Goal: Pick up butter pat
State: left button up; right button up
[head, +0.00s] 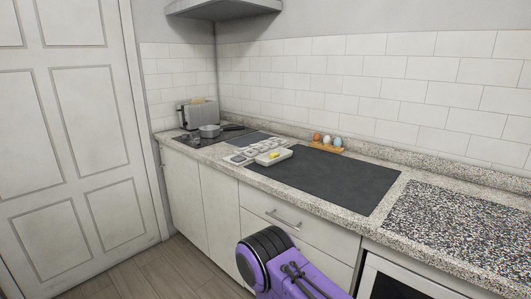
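A small yellow piece, which looks like the butter pat (274,154), sits in a white tray (276,160) on the counter. The tray stands at the left end of a large dark mat. The yellow piece is small in the picture and its exact shape is hard to tell. No gripper is in view. A purple and black part of my own body shows low in the middle, in front of the drawers.
A toaster (198,113) with bread and a grey pan (210,131) stand at the far left of the counter. Eggs in a wooden holder (325,148) stand by the wall. The dark mat (330,182) is mostly bare. A white door (75,130) is on the left.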

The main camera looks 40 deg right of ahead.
aim_at(272, 155)
jog(key=u, duration=0.05)
jog(key=i, duration=2.05)
jog(key=z, duration=3.2)
